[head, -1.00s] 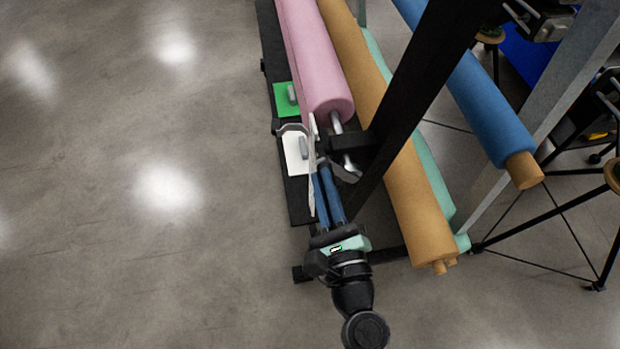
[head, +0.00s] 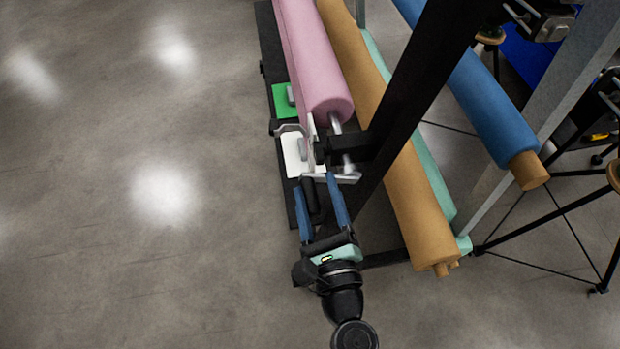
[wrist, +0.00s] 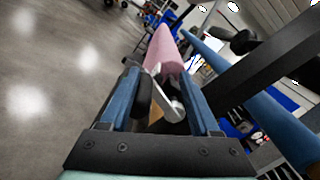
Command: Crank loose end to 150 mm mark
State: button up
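The pink roll (head: 310,65) lies on a rack, its near end facing me. A silver crank arm (head: 340,178) sits at that end by a black bracket; it also shows in the wrist view (wrist: 168,98). The crank's black handle (wrist: 144,98) lies between the blue fingers of my gripper (head: 320,182), close to the left finger, with a clear gap to the right one. My gripper is open around the handle. A thin pale strip (head: 312,135) stands beside the roll's near end; I cannot tell whether it is the loose end. No 150 mm mark is readable.
A white plate (head: 291,148) and a green plate (head: 281,99) sit on the black base left of the roll. A black post (head: 415,95) rises close right of my gripper. Orange (head: 410,200) and blue (head: 480,110) rolls lie further right. The floor at left is clear.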

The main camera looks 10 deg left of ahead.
jog(key=shift+d+f+h, duration=0.1)
jog(key=shift+d+h, duration=0.2)
jog(key=shift+d, duration=0.3)
jog(key=shift+c, duration=0.4)
jog(key=v, duration=0.6)
jog(key=shift+s+b, duration=0.35)
jog(key=shift+b, duration=0.05)
